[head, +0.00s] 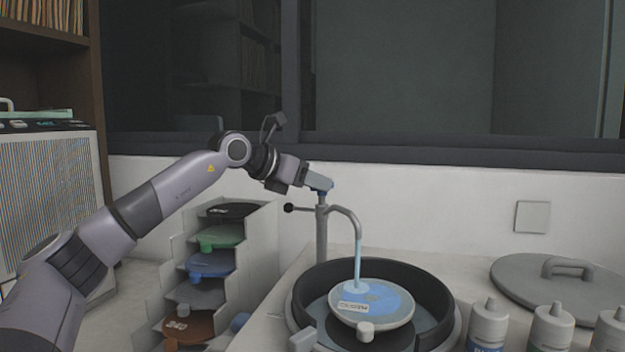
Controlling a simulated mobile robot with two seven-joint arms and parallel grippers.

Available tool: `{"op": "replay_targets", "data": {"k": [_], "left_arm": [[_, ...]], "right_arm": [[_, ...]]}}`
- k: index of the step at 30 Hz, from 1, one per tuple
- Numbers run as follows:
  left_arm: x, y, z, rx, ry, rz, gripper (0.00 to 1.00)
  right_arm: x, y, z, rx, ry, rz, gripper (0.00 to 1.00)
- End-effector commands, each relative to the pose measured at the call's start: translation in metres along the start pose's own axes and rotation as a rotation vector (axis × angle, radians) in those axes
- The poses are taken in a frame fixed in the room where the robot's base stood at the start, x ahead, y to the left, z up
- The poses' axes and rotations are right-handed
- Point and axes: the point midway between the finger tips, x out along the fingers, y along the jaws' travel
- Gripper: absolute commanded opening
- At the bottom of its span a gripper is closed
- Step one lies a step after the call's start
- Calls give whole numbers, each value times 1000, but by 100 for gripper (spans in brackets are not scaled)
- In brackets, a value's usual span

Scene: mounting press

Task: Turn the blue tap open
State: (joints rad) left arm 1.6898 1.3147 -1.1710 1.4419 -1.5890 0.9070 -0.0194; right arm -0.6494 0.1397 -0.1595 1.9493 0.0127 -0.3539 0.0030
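The tap (322,235) is a grey upright post with a curved spout, standing behind a round black basin. A blue handle (322,188) is at its top. A pale blue stream (358,265) runs from the spout onto a disc in the basin. My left gripper (318,181) reaches in from the left, with its fingertips at the blue handle and partly covering it. I cannot tell whether the fingers are closed on the handle or only touch it. My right gripper is not in view.
The basin (437,292) holds a labelled grey-blue disc (385,318). A stepped rack (262,240) of coloured discs stands below my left arm. A grey lid (520,285) and several bottles (487,325) are at the right. A small dark knob (288,208) sticks out left of the post.

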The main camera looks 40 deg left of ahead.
Motion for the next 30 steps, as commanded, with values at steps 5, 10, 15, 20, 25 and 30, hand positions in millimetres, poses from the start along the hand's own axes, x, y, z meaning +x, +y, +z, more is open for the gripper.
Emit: {"op": "replay_targets", "data": {"k": [5,10,15,20,25,30], "left_arm": [[0,0,0,0,0,0,24],[0,0,0,0,0,0,0],[0,0,-1,-2,0,9,0],[1,-2,-2,-15,1,44,0],[1,-5,-2,-48,-1,120,0],[3,-8,-3,-91,-2,224,0]], "right_arm": [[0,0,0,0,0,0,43],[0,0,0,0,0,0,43],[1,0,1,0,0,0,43],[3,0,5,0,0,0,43],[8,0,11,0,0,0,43],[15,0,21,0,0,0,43]]}}
